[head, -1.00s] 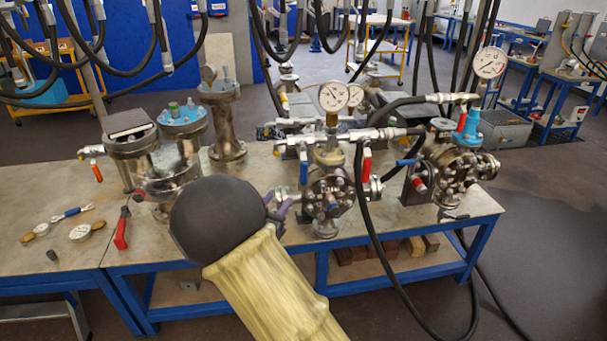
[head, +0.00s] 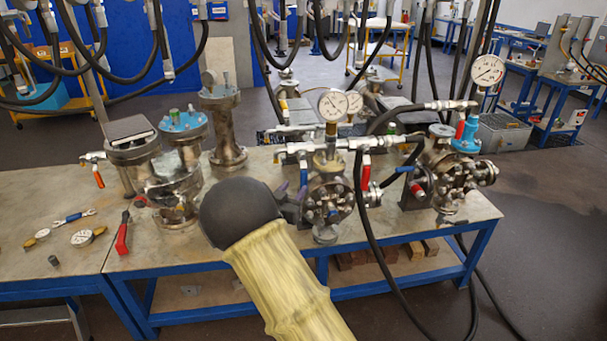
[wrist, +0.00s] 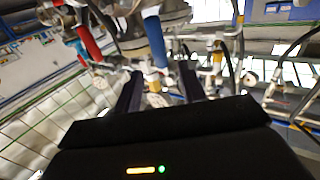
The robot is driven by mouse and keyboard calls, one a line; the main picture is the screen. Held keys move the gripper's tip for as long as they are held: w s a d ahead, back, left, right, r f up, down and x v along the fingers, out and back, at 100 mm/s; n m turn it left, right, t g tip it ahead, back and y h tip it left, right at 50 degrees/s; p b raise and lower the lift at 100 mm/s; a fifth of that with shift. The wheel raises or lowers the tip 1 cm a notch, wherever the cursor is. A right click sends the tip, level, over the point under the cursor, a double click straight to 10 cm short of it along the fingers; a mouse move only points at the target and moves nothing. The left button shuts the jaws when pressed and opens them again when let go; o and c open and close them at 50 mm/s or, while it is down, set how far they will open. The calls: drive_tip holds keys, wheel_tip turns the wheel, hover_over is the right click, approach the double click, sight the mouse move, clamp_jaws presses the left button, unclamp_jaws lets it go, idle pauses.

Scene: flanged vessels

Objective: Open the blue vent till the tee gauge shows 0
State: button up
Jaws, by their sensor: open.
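The blue vent handle (head: 304,173) hangs at the left end of the pipe tee above the middle flanged vessel (head: 328,195). A red handle (head: 366,171) hangs at the right of the same tee. The tee gauge (head: 333,103) stands upright on top; its needle is too small to read surely. My gripper (head: 292,203) is just left of this vessel, partly hidden behind my dark wrist. In the wrist view, the open fingers (wrist: 160,88) point toward a blue handle (wrist: 155,42), which lies ahead between them; contact cannot be told. A red handle (wrist: 88,43) is left of it.
A black hose (head: 362,230) loops down in front of the bench, right of the middle vessel. Another vessel with a large gauge (head: 487,70) stands at right. Vessels (head: 180,150) stand at left. Loose tools (head: 74,216) lie on the left bench.

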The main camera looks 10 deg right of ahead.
sight(302, 178)
drive_tip(key=p+x, duration=0.1)
drive_tip(key=x, duration=0.7)
drive_tip(key=shift+p, duration=0.3)
clamp_jaws()
